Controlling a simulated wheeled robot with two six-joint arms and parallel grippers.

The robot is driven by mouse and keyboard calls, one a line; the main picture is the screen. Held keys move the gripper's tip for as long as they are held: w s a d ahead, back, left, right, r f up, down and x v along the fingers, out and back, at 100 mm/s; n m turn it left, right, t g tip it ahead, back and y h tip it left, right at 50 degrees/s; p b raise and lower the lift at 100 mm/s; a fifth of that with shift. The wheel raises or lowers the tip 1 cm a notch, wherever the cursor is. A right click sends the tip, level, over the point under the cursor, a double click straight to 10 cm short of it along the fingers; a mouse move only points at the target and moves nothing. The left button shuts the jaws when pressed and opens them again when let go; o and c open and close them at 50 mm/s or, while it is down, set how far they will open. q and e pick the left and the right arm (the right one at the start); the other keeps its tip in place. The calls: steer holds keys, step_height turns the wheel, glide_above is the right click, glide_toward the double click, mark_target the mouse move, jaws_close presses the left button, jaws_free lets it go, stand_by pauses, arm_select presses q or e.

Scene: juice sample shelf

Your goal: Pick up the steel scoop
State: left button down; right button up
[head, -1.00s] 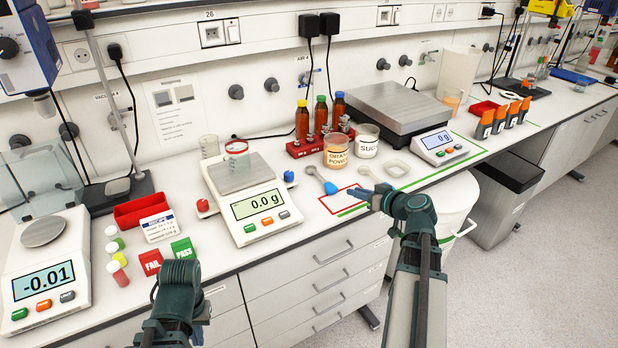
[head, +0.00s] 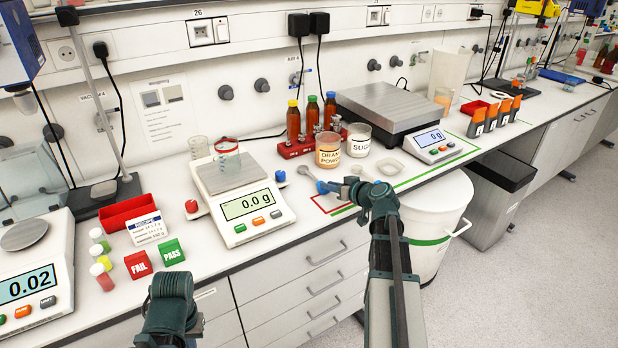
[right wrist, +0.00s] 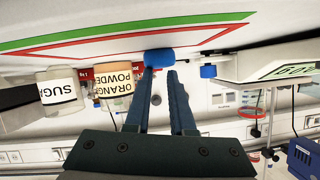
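The steel scoop (head: 306,171) lies on the white bench, its grey bowl toward the back left and its blue handle (head: 322,187) toward the front right. My right gripper (head: 341,188) is low over the bench, right at the handle's end. In the right wrist view, the blue handle (right wrist: 160,57) shows at the fingertips of my right gripper (right wrist: 161,73). The two fingers are apart with a gap between them; I cannot tell if they touch the handle. The scoop's bowl is hard to make out there. My left arm's wrist is at the bottom of the head view; its fingers are not clearly shown.
The orange powder jar (head: 328,151) and sugar jar (head: 359,140) stand behind the scoop. A scale reading 0.0 g (head: 249,207) is left of it, with a blue knob (head: 281,176) between. A white dish (head: 390,167) lies to the right. Red and green lines mark the bench.

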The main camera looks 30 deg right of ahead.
mark_target(312, 178)
steer(key=b+x, duration=0.1)
steer(key=x, duration=0.3)
steer(key=shift+d+f, duration=0.1)
steer(key=shift+f, duration=0.15)
steer(key=shift+c, duration=0.2)
jaws_close()
steer(key=shift+r, duration=0.1)
